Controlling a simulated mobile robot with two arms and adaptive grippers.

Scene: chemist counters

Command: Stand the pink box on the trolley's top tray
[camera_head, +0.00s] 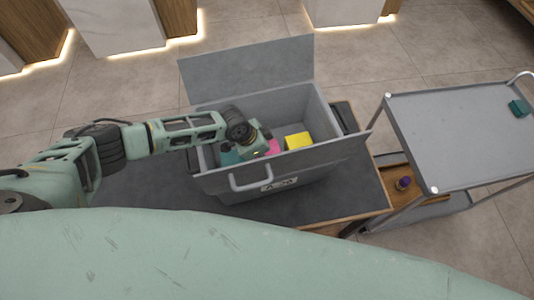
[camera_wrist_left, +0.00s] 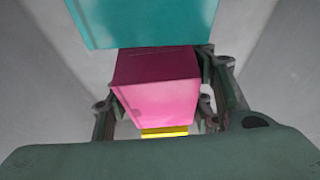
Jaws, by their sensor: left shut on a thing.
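The pink box (camera_head: 272,147) is inside a grey open crate (camera_head: 222,181) on a dark-topped table, partly hidden by my left arm. In the left wrist view the pink box (camera_wrist_left: 158,88) sits between the two fingers of my left gripper (camera_wrist_left: 160,115), which is shut on it. In the head view the left gripper (camera_head: 256,146) reaches down into the crate. The trolley's top tray (camera_head: 455,130) is at the right, grey and mostly bare. My right gripper is not in view.
A teal box (camera_head: 230,157) and a yellow box (camera_head: 298,141) are in the crate beside the pink one. The crate's lid flaps stand open. A small teal box (camera_head: 518,108) is at the tray's right side. A purple-topped item (camera_head: 404,183) is lower down on the trolley.

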